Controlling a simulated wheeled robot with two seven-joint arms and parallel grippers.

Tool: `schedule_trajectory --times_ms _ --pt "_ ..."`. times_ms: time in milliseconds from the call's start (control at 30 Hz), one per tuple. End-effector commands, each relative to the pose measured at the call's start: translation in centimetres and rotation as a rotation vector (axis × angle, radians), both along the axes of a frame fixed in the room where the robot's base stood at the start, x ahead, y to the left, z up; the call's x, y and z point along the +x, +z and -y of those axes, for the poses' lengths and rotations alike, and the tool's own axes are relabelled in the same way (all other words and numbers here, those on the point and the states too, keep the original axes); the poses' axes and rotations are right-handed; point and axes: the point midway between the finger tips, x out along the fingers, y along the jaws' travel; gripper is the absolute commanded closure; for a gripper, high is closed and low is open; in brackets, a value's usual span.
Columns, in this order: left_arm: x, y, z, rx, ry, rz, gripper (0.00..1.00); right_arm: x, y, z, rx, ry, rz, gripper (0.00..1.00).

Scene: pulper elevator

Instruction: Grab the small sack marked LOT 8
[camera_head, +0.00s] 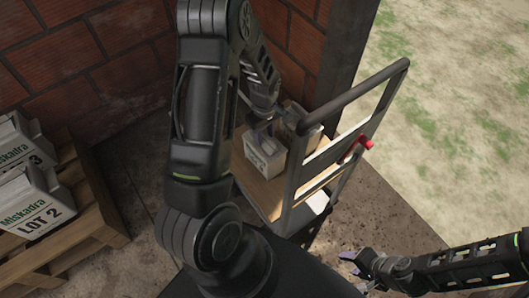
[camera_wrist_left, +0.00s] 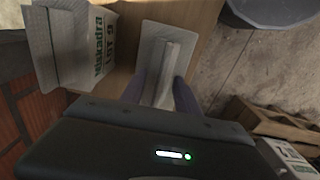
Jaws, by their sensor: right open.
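My left gripper (camera_head: 262,128) reaches down over a small pale sack (camera_head: 267,160) on the cart, partly covering it. In the left wrist view, the left gripper's fingers (camera_wrist_left: 160,88) are apart, with the raised top ridge of a pale sack (camera_wrist_left: 158,42) between them. I cannot tell whether they touch it. A second sack (camera_wrist_left: 84,50) stands beside it to the left, marked "Miskadra" and a lot number I cannot read surely. No LOT 8 marking is readable. My right gripper (camera_head: 358,266) is open and empty at the lower right.
The cart (camera_head: 262,192) has a wooden deck and a tall grey handle frame (camera_head: 352,95) beside the sacks. A wooden pallet (camera_head: 95,225) at left holds sacks marked LOT 2 (camera_head: 35,212) and LOT 3 (camera_head: 20,150). A brick wall (camera_head: 60,45) stands behind.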

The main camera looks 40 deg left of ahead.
Motion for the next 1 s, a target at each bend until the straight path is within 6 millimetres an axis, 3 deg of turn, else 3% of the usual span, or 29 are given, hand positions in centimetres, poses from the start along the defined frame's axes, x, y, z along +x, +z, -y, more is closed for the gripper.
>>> schedule_trajectory --times_ms 500,1000 --pt "-0.01 0.06 0.02 0.000 0.000 0.000 0.62 0.00 0.01 0.00 0.000 0.000 0.000 0.53" --pt "-0.01 0.06 0.02 0.000 0.000 0.000 1.00 0.00 0.01 0.00 0.000 0.000 0.000 0.53"
